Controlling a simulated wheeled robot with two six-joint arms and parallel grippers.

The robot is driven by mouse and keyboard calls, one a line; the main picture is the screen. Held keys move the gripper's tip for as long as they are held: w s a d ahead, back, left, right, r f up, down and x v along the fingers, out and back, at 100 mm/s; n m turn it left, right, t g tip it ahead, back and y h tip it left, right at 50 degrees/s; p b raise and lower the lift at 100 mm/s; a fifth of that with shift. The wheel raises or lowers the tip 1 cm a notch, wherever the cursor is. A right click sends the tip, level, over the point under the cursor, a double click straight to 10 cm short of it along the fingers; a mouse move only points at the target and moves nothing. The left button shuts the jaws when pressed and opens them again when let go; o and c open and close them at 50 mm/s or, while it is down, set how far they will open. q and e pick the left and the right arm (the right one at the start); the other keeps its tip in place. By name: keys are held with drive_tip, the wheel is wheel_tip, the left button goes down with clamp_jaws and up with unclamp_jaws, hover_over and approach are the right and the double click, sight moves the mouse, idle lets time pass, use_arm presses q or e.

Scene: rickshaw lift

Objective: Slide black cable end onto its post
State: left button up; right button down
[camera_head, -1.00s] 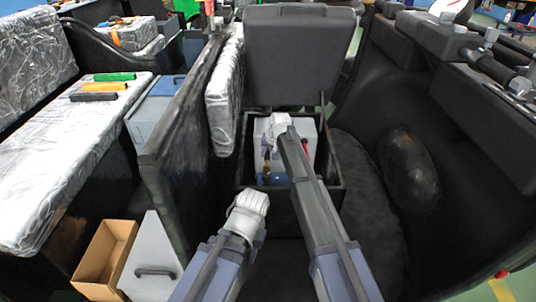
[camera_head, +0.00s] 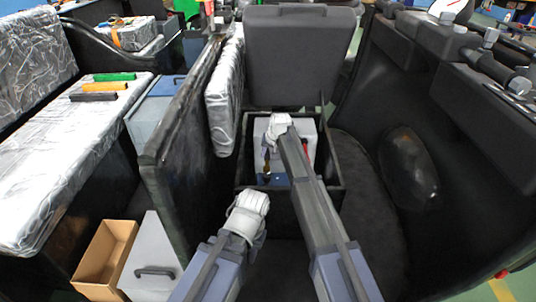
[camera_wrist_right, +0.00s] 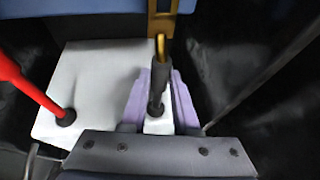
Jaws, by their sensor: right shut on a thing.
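The black cable end (camera_wrist_right: 157,85) stands near upright between the purple fingers of my right gripper (camera_wrist_right: 154,103) in the right wrist view. The gripper is shut on it. Its dark round foot is over the pale battery top (camera_wrist_right: 97,85); I cannot tell whether it touches or sits on a post, as the fingers hide that spot.
A red cable (camera_wrist_right: 35,88) meets the battery top left of the black one. A yellow-brown strip (camera_wrist_right: 162,22) and a blue part (camera_wrist_right: 65,5) lie at the top of the wrist view. Dark walls of the open box (camera_head: 336,165) enclose the battery closely.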

drive_tip(key=s, duration=0.5)
drive_tip(key=shift+s, duration=0.3)
drive_tip(key=shift+w, duration=0.1)
drive_tip(key=c, duration=0.7)
unclamp_jaws()
drive_tip(key=shift+o, duration=0.2)
drive_tip(key=p+v, duration=0.7)
drive_tip(key=shift+r, duration=0.4)
